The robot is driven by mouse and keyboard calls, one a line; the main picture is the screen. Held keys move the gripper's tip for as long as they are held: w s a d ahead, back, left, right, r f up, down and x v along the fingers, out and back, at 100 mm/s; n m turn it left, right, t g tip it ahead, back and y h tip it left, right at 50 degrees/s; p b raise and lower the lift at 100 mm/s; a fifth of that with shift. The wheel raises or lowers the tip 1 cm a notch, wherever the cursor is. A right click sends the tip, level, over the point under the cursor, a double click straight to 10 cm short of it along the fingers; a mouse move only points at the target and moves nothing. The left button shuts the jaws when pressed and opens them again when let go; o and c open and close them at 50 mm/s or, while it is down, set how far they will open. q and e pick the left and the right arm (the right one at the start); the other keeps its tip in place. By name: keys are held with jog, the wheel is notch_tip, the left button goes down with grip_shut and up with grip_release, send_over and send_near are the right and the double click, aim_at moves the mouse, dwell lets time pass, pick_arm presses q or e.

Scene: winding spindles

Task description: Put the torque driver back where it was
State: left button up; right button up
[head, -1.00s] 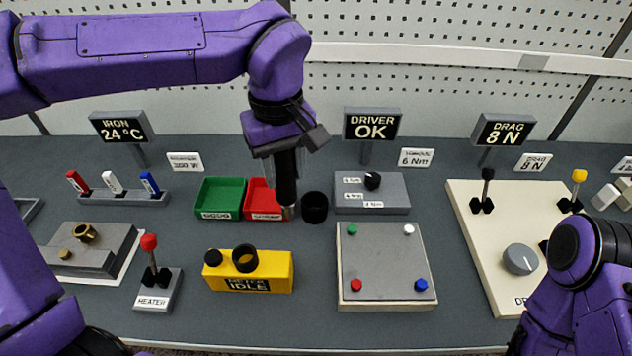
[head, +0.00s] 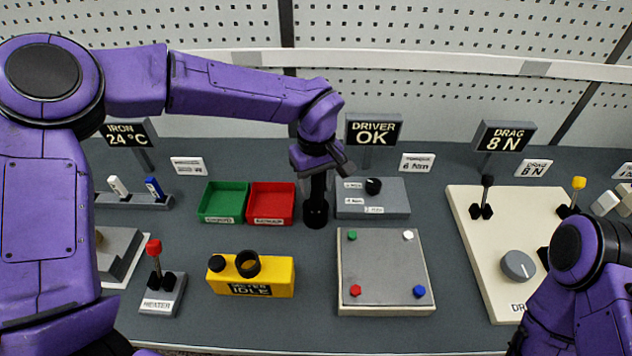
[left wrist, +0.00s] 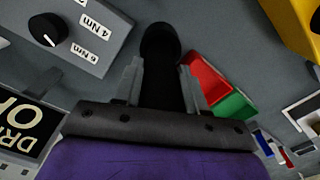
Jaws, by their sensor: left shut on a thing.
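The black torque driver (head: 318,187) stands upright in the head view, and my left gripper (head: 319,172) is shut on its upper part. Its lower end meets the black round holder (head: 316,214), between the red tray and the grey torque selector box; its tip is hidden, apparently inside the holder. In the left wrist view the dark driver (left wrist: 163,88) lies between the two grey fingers of my left gripper (left wrist: 163,85), in line with the holder (left wrist: 160,42). My right gripper is not in view; only part of my right arm shows.
The red tray (head: 271,203) and green tray (head: 223,202) stand close left of the holder. The grey selector box (head: 390,211) with a black knob is close right. The DRIVER OK sign (head: 373,130) stands behind. The yellow meter (head: 270,283) and the grey plate (head: 384,270) are in front.

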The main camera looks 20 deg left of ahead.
pick_arm(q)
jog(key=shift+s+f, duration=0.1)
jog(key=shift+f, duration=0.05)
jog(key=o, duration=1.1)
jog(key=shift+f, duration=0.1)
jog(key=shift+o, duration=0.2)
notch_tip(320, 180, up, 12)
jog(key=shift+r, duration=0.2)
